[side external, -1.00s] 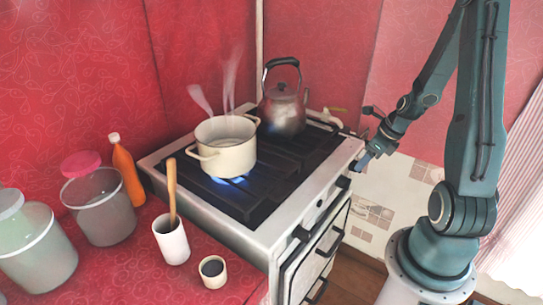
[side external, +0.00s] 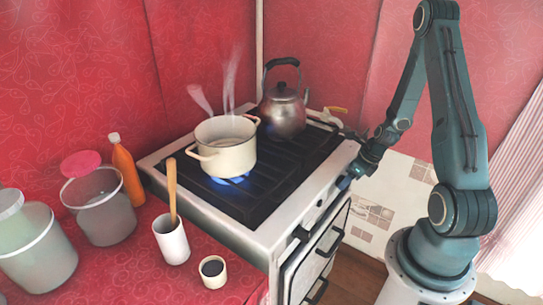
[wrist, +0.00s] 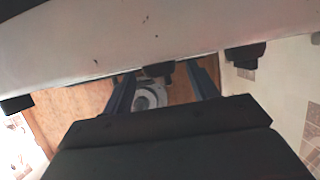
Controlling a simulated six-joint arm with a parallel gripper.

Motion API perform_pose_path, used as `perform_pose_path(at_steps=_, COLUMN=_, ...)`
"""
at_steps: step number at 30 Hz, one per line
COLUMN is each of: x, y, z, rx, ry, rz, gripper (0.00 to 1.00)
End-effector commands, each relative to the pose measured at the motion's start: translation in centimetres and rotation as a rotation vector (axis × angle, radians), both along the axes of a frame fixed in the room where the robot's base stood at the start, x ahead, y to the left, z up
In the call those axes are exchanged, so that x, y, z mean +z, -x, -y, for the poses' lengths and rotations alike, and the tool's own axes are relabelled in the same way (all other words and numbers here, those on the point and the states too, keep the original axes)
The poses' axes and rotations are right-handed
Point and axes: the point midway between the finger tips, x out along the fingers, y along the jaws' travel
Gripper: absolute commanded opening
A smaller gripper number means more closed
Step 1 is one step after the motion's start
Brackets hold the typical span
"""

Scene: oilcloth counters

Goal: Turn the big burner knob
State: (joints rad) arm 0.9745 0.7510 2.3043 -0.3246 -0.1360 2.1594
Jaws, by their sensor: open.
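The white stove (side external: 262,232) has dark knobs along its front edge. In the side view, one knob (side external: 300,233) shows at the near end, clear of my gripper. My gripper (side external: 347,181) is at the far part of the front edge and covers part of it. In the wrist view, my open gripper (wrist: 162,73) has one finger on each side of a dark middle knob (wrist: 158,68). Other knobs sit to the left (wrist: 17,104) and right (wrist: 245,56). I cannot tell which is the big burner's, or whether the fingers touch the middle knob.
A cream pot (side external: 226,150) steams over a blue flame, with a metal kettle (side external: 283,112) behind it. Jars, an orange bottle (side external: 128,172) and cups stand on the red counter (side external: 130,255) at left. Oven handles project below the knobs. The floor in front is clear.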

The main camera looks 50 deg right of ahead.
Motion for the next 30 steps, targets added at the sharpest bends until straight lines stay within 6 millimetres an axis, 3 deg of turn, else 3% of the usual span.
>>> perform_pose_path(at_steps=6, x=-1.4, y=-0.6, z=-0.1, rx=0.0, ry=-0.001, rz=-0.001, gripper=0.59)
perform_pose_path(at_steps=18, x=-1.7, y=-0.7, z=0.0, rx=0.0, ry=0.0, rz=0.0, gripper=0.59)
perform_pose_path(at_steps=19, x=-1.7, y=-0.7, z=0.0, rx=0.0, ry=0.0, rz=0.0, gripper=0.57)
perform_pose_path(at_steps=25, x=-1.7, y=-0.7, z=0.0, rx=0.0, ry=0.0, rz=0.0, gripper=0.18)
perform_pose_path(at_steps=30, x=-1.7, y=-0.7, z=0.0, rx=0.001, ry=0.001, rz=0.0, gripper=0.15)
